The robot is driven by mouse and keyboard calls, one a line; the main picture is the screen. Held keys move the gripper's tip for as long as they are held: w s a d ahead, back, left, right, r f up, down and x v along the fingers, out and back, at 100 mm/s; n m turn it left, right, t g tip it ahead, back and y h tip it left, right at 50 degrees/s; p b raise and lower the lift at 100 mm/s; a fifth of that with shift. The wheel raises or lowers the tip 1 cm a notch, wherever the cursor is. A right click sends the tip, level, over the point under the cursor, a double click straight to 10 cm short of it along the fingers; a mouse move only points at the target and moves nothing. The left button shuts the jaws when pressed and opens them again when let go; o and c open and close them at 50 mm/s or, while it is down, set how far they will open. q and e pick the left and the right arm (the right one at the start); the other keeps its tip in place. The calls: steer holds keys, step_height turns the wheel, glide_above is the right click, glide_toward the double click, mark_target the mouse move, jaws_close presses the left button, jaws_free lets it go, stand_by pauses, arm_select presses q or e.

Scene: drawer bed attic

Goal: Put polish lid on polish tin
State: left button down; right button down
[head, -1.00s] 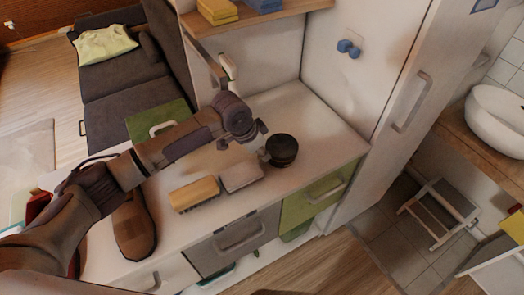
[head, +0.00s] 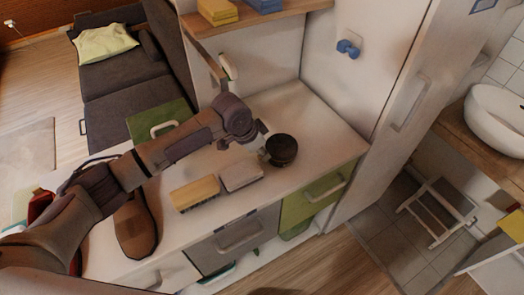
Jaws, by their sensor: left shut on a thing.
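The polish tin (head: 283,160) is a dark, round, low can standing on the white cabinet top, right of the two brushes. A dark round top, seemingly the polish lid (head: 281,145), shows at the tin's upper part. The boundary between lid and tin is hard to see, so I cannot tell whether the lid is seated. My left gripper (head: 261,146) reaches in from the left and is at the left edge of this dark round shape, shut on what looks like the lid. My right gripper is not in view.
A yellow-topped brush (head: 195,192) and a pale block-like brush (head: 240,177) lie left of the tin. A brown shoe (head: 135,226) stands further left. The tall white cabinet (head: 383,90) bounds the right side, and a wooden shelf (head: 255,18) hangs above the back.

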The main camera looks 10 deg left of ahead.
arm_select(q)
steer(key=shift+f+p, duration=0.35)
steer(key=shift+f, duration=0.35)
stand_by(0.8)
steer(key=c, duration=1.1)
jaws_free()
steer(key=shift+o, duration=0.2)
steer(key=v, duration=1.2)
steer(key=shift+a, duration=0.1)
